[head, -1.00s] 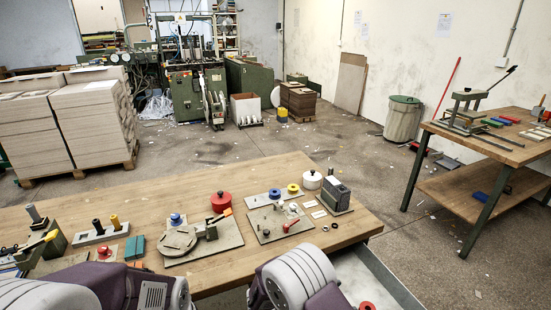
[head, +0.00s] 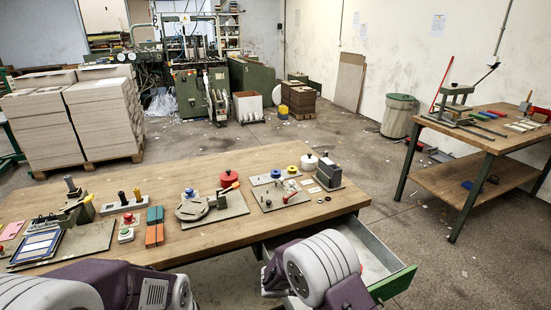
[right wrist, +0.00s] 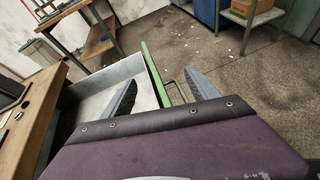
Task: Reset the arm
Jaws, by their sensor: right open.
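My right gripper (right wrist: 162,78) is open and empty in the right wrist view. Its two fingers spread near the green front panel (right wrist: 152,68) of a pulled-out drawer, and a wire handle (right wrist: 172,88) shows between them. In the head view the drawer (head: 370,240) stands open under the right end of the workbench, with its green front (head: 392,284) facing right.
The wooden workbench (head: 130,180) holds a red lidded pot (head: 229,178), a white pot (head: 309,162), grey boards with fixtures and blue-edged frames (head: 38,246). A second table (head: 485,145) stands at the right. Floor between them is clear apart from scraps.

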